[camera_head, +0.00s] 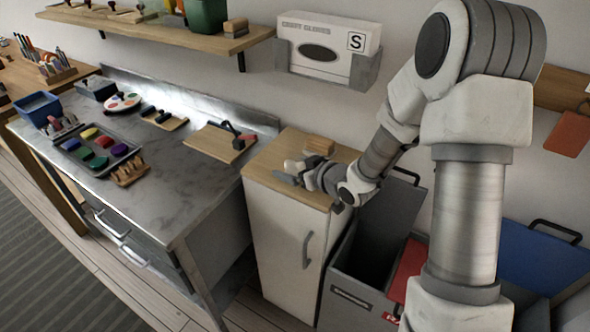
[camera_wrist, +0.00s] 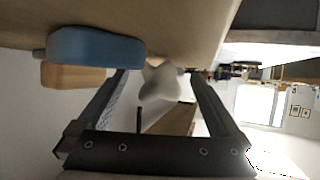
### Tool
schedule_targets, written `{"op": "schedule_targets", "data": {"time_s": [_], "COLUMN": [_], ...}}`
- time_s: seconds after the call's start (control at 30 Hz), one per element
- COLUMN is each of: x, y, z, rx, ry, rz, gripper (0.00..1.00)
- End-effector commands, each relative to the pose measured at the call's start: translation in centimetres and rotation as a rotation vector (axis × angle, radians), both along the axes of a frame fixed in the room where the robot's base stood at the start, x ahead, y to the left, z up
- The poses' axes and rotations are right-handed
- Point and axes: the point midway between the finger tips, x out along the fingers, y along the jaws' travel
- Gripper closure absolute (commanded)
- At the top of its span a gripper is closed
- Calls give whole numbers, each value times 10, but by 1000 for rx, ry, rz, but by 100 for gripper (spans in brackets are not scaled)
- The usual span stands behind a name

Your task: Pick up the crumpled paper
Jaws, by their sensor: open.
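The crumpled paper (camera_wrist: 162,82) is a small white lump between the fingertips in the wrist view. In the head view, a whitish lump (camera_head: 296,165) beside the fingers appears to be the same paper, on top of the cabinet. My gripper (camera_wrist: 160,76) is open, with one finger on each side of the paper and a gap showing around it. It reaches low over the cabinet top in the head view (camera_head: 298,176), and the wrist partly hides the scene there. I cannot tell whether a finger touches the paper.
Open bins (camera_head: 365,270) stand right of the cabinet. A metal worktable (camera_head: 180,195) with paints is at left, a glove box (camera_head: 325,48) above.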

Motion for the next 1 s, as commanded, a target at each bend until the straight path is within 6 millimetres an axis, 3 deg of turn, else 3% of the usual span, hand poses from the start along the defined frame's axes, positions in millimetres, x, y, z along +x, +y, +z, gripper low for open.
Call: {"op": "schedule_targets", "data": {"time_s": [0.07, 0.57, 0.83, 1.0], "x": [0, 0, 0, 0], "y": [0, -1, 0, -1], "z": [0, 0, 2, 15], "rx": [0, 0, -1, 0], "ry": [0, 0, -1, -3], "rz": [0, 0, 0, 1], "gripper": [0, 88, 88, 88]}}
